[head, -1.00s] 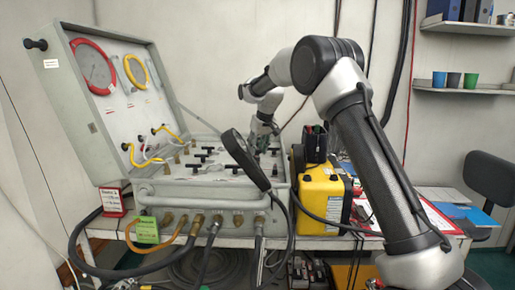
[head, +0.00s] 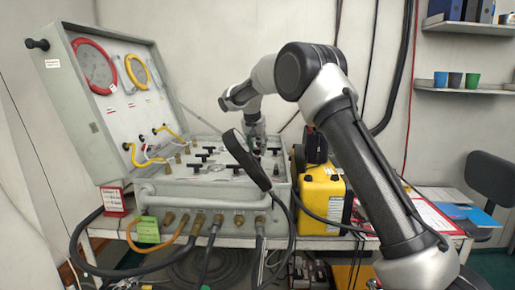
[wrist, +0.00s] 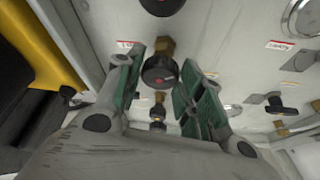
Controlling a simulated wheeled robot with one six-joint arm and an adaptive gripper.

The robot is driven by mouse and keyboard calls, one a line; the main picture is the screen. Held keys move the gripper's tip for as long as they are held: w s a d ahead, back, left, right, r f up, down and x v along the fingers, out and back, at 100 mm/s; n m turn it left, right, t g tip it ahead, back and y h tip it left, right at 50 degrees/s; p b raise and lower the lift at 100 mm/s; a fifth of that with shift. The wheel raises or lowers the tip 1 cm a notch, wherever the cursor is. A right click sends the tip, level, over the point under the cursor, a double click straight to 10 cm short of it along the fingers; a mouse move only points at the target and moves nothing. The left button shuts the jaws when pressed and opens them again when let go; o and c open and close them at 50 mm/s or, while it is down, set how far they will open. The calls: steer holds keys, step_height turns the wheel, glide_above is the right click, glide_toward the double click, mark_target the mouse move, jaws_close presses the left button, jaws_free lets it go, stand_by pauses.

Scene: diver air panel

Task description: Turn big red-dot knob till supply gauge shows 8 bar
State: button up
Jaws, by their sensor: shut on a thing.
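A black knob with a red dot (wrist: 160,71) on a brass stem sits between the green-padded fingers of my gripper (wrist: 161,88) in the wrist view. My gripper is shut on it. In the head view my gripper (head: 258,140) is down at the right rear of the grey panel case (head: 225,193), partly behind a black round part. In the raised lid are a large red-ringed gauge (head: 95,64) and a smaller yellow-ringed gauge (head: 137,71). Their readings are too small to tell.
Another black knob with a red mark (wrist: 162,4) is just above in the wrist view. A black T-handle (wrist: 274,105) is at right. A yellow box (head: 320,195) stands close right of the case. Hoses (head: 205,255) hang in front.

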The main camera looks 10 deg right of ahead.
steer(key=m+h, duration=0.1)
steer(key=m, duration=0.2)
steer(key=m+g, duration=0.1)
steer(key=m, duration=0.1)
steer(key=shift+w+a+m+g+h, duration=0.15)
steer(key=shift+m+g+h, duration=0.15)
steer(key=shift+m+h, duration=0.1)
stand_by(0.4)
steer(key=o, duration=1)
steer(key=v, duration=1.2)
